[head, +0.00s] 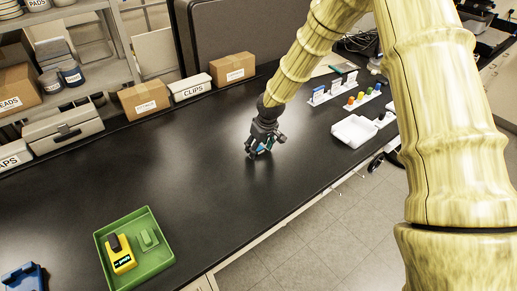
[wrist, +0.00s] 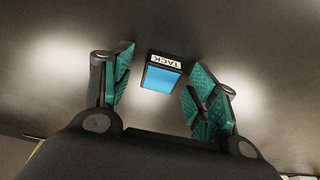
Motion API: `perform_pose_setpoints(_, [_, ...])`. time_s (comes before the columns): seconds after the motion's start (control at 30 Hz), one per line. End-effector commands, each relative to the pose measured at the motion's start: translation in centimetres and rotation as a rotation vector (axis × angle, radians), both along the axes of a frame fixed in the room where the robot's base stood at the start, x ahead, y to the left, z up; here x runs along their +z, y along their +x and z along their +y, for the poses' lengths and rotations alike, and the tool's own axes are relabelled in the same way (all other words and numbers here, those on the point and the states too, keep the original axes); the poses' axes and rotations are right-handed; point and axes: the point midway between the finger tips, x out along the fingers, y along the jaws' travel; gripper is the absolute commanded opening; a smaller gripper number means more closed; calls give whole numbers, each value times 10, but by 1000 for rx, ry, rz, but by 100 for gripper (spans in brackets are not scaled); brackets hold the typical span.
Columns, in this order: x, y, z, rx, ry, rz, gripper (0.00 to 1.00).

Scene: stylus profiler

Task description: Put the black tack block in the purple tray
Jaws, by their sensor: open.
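The tack block (wrist: 162,74) shows in the wrist view as a small dark block with a blue face and a white label reading TACK. It sits on the black bench between the two green-padded fingers of my gripper (wrist: 160,62), with a gap on each side. In the head view my gripper (head: 260,152) is low over the middle of the bench, open, and mostly hides the block; only a bit of blue shows there. I see no purple tray in either view.
A green tray (head: 106,262) at the lower left holds a yellow block and a green block. A blue item (head: 22,278) lies at the corner. A white tray (head: 340,133) and coloured pieces stand at the right. Boxes (head: 146,98) line the back.

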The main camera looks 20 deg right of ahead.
Motion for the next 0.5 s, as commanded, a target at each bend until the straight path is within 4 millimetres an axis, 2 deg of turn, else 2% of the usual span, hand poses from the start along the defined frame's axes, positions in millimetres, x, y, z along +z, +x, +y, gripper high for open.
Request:
perform_pose_setpoints(0.23, [-1, 1, 0, 0, 0, 0, 59])
perform_pose_setpoints(0.4, [-1, 0, 0, 0, 0, 0, 28])
perform_pose_setpoints(0.5, [-1, 0, 0, 0, 0, 0, 13])
